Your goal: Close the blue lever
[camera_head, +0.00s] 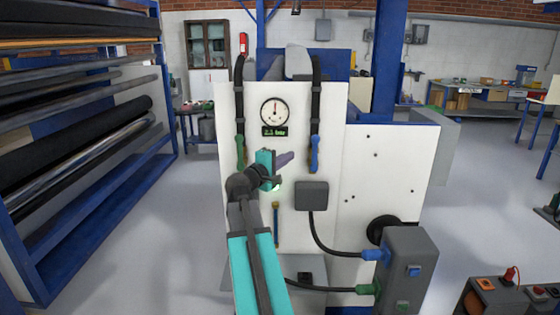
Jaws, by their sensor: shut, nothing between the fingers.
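A blue lever (315,152) hangs roughly upright at the lower end of the right black hose, on the front of a white machine panel (335,110). My gripper (291,156) is in front of the panel, pointing right and slightly up. Its fingers are shut and empty. Their tips appear a little left of the blue lever, with a visible gap in the picture; the depth between them is hard to tell. My arm hides part of the lower panel.
A green lever (240,150) is on the left hose. A gauge (275,112) and a pressure display sit above my gripper. A grey box (312,195) with a cable is below the blue lever. A roller rack (80,150) stands left; floor is clear between.

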